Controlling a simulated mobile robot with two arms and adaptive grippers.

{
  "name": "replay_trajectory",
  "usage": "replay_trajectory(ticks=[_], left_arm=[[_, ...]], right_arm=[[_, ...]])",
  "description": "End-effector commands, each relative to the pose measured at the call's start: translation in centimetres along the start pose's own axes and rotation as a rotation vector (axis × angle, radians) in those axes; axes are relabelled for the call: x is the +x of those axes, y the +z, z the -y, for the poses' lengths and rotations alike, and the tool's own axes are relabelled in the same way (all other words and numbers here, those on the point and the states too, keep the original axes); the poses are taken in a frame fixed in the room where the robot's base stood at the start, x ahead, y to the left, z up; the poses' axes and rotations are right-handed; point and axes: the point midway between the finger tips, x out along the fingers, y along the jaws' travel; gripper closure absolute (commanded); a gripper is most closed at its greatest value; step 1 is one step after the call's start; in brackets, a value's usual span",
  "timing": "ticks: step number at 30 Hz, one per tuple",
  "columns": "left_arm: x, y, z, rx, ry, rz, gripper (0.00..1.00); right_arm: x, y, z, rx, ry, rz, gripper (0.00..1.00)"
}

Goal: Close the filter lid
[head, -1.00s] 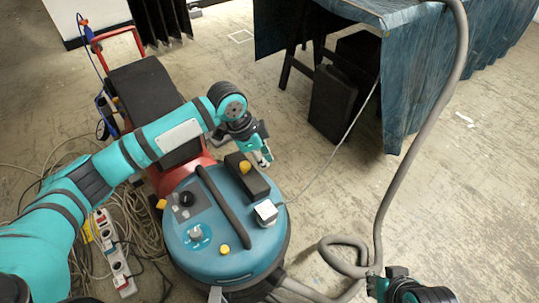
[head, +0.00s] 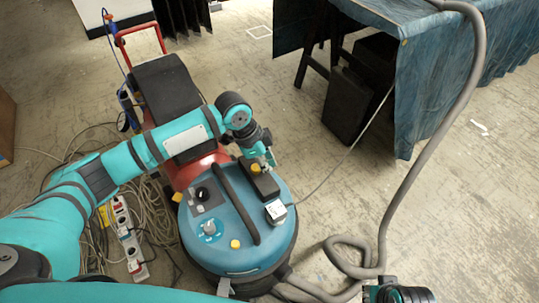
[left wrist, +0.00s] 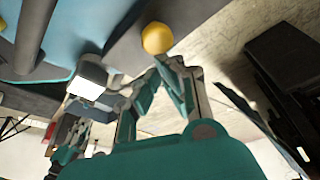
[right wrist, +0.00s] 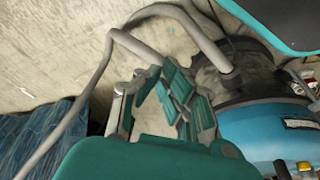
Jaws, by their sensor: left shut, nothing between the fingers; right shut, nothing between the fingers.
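The blue round vacuum cleaner (head: 222,232) stands on the floor. A dark block (head: 262,184) with a yellow knob (head: 255,168) sits at its far right edge; I take it for the filter lid. I cannot tell whether it lies fully flat. My left gripper (head: 269,160) is shut and empty, close beside the knob end. In the left wrist view, the yellow knob (left wrist: 157,38) is just ahead of the fingertips (left wrist: 168,64); contact is unclear. My right gripper (head: 398,292) is shut and empty, low in front, right of the cleaner; its fingers show in the right wrist view (right wrist: 150,76).
A grey hose (head: 408,180) loops on the floor and rises at the right. A table with a blue cloth (head: 430,80) stands behind right. A red-framed cart (head: 165,85) stands behind the cleaner. Cables and a power strip (head: 128,235) lie at left.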

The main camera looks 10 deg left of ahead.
Motion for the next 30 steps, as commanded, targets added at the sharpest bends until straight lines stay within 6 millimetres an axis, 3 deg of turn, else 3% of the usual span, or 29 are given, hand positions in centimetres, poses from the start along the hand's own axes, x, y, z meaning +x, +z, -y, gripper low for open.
replay_trajectory(ticks=[3,9,26,30], left_arm=[[-0.2,0.2,-0.1,-0.001,0.001,0.0,1.0],[-0.1,0.5,-0.3,0.0,0.001,0.001,1.0],[-0.1,0.5,-0.3,0.0,0.0,0.001,1.0],[-0.2,0.1,-0.5,-0.001,0.0,0.0,1.0]], right_arm=[[2.3,0.5,0.1,-0.002,-0.002,0.016,1.0],[4.9,1.3,0.3,-0.004,-0.005,0.025,1.0],[5.6,1.5,0.3,-0.005,-0.005,0.026,1.0],[7.3,2.5,0.4,-0.007,-0.007,0.042,1.0]])
